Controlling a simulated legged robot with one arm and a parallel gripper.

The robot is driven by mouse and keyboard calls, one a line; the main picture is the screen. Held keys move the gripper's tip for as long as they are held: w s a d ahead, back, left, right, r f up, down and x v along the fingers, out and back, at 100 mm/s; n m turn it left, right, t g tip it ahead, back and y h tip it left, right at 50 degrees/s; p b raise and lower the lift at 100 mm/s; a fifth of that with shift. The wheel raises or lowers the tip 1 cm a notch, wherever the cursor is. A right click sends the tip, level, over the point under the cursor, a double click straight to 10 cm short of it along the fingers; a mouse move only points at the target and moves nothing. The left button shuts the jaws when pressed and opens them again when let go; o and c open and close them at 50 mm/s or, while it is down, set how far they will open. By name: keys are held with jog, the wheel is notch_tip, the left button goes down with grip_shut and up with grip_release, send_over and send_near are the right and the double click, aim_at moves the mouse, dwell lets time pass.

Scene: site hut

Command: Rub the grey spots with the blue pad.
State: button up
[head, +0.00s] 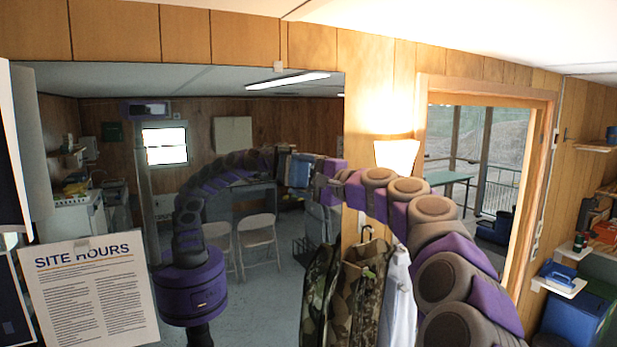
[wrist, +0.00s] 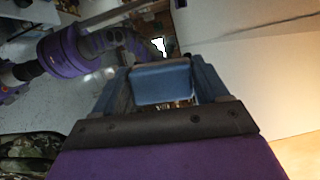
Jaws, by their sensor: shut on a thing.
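A large mirror (head: 230,105) covers the wall on the left and middle of the head view. My gripper (head: 304,171) is at the mirror's right part, close to the glass; I cannot tell whether it touches. In the wrist view my gripper (wrist: 163,92) is shut on the blue pad (wrist: 161,84), which sits between its two fingers. In the head view the pad cannot be told apart clearly from the fingers and their reflection. I cannot make out any grey spots in either view; my arm and gripper hide part of the glass.
Camouflage jackets (head: 367,285) hang just below my arm, right of the mirror. A lit wall lamp (head: 397,155) is above the arm. A "SITE HOURS" notice (head: 92,290) is at lower left. The chairs, window and purple body within the mirror are reflections.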

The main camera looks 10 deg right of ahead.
jog(key=shift+w+d+r+p, duration=0.1)
jog(key=shift+w+d+p, duration=0.15)
jog(key=shift+d+p, duration=0.35)
jog(key=shift+w+d+r+p, duration=0.1)
jog(key=shift+w+d+p, duration=0.15)
jog(key=shift+d, duration=0.5)
jog(key=d+p, duration=0.1)
jog(key=w+d+p, duration=0.1)
jog(key=d, duration=0.1)
jog(key=d+p, duration=0.1)
jog(key=d, duration=0.1)
jog(key=shift+w+f+p, duration=0.15)
jog(key=shift+w+p, duration=0.1)
jog(key=shift+p, duration=0.1)
jog(key=shift+a, duration=0.1)
jog(key=shift+s+a+b, duration=0.4)
jog(key=shift+a+b, duration=0.2)
jog(key=shift+a, duration=0.7)
jog(key=shift+s+a+b, duration=0.45)
jog(key=shift+a+b, duration=0.2)
jog(key=shift+a, duration=0.6)
jog(key=shift+s+a+b, duration=0.4)
jog(key=shift+a+b, duration=0.2)
jog(key=shift+a, duration=0.7)
